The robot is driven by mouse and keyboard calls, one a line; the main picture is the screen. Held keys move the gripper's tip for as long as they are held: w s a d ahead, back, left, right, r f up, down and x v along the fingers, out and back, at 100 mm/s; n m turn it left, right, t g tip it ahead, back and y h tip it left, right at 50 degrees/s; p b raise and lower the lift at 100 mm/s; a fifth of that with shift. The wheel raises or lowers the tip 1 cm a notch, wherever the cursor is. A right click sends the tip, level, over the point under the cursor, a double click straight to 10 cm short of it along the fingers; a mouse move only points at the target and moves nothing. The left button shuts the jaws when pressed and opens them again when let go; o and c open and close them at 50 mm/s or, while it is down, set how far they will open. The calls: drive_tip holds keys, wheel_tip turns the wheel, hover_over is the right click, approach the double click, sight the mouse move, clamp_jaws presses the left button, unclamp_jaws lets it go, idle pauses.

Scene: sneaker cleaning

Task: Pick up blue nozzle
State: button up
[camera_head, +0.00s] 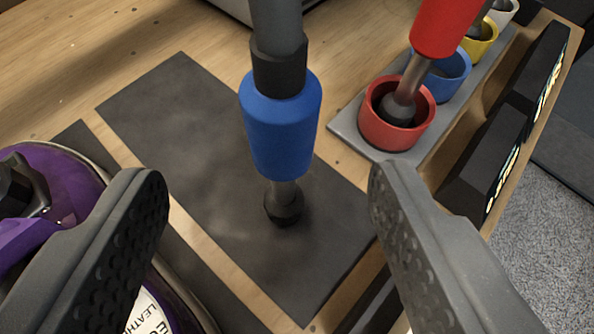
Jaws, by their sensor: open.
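The blue nozzle (280,122) shows in the middle of the head camera view. It has a blue collar, a grey shaft above with a black ring, and a dark rounded tip below. It is upright over the dark mat (170,105); I cannot tell whether its tip touches the mat. My gripper (265,195) is open, with one dark textured finger at the lower left and one at the lower right. The blue nozzle appears between and beyond the fingertips, and neither finger visibly touches it.
A red nozzle (447,25) stands in a red cup (377,132) on a grey holder (345,128) at right. Blue (459,84) and yellow (487,47) cups stand behind. Black boxes (480,165) line the table's right edge. A purple round object (75,185) is at left.

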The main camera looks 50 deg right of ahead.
sight(275, 138)
drive_tip(key=x, duration=0.5)
drive_tip(key=shift+w+d+f+b, duration=0.25)
drive_tip(key=shift+d+f+b, duration=0.05)
drive_tip(key=shift+d+f, duration=0.15)
drive_tip(key=shift+b+x, duration=0.35)
drive_tip(key=shift+x, duration=1.75)
drive_tip(key=shift+s+f, duration=0.1)
clamp_jaws()
